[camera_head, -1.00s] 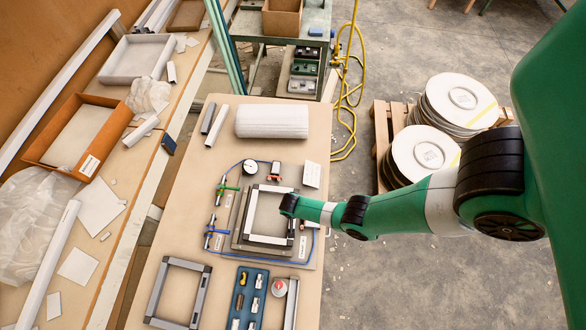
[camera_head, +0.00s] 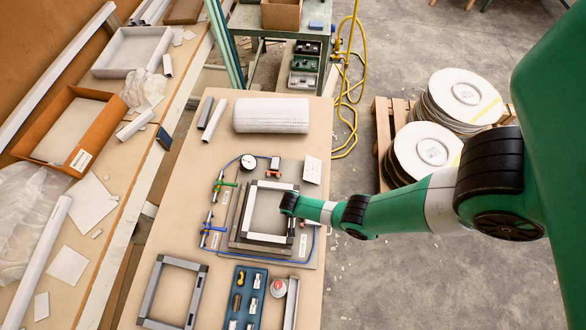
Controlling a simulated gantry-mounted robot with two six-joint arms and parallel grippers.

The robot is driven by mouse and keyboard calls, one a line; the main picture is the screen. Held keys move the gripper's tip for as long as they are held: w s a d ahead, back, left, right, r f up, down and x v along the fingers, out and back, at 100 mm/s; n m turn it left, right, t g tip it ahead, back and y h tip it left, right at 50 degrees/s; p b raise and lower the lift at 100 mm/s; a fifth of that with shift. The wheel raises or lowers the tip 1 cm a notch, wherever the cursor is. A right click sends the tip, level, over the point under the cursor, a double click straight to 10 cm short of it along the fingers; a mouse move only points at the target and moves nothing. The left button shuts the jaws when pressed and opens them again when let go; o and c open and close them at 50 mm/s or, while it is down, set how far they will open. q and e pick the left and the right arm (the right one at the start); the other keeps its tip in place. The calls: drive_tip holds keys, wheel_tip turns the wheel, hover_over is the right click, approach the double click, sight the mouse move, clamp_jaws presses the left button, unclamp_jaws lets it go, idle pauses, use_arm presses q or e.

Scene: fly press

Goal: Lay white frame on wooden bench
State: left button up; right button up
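The white frame (camera_head: 272,237), with dark corner pieces, lies flat in the fixture (camera_head: 235,243) on the wooden bench (camera_head: 177,228). My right arm comes in from the right. Its gripper (camera_head: 289,205) is at the frame's right side, close to or over the right bar. The wrist hides the fingers and part of that bar, so I cannot tell whether they are shut on it. My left gripper is not in view.
A grey frame (camera_head: 155,290) lies at the bench's near left. A blue tray (camera_head: 246,297) of small parts lies beside it. A white roll (camera_head: 271,115) and two short bars lie at the far end. A dial gauge (camera_head: 248,161) and clamps edge the fixture.

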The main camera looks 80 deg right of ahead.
clamp_jaws()
idle(0.5)
drive_tip(key=shift+r+p, duration=0.6)
wheel_tip(320, 180, up, 3)
drive_tip(key=p, duration=0.3)
drive_tip(key=s+a+r+p, duration=0.7)
drive_tip(key=s+r+p, duration=0.2)
drive_tip(key=s+p, duration=0.2)
drive_tip(key=shift+s+a+r, duration=0.2)
drive_tip(key=shift+s, duration=0.25)
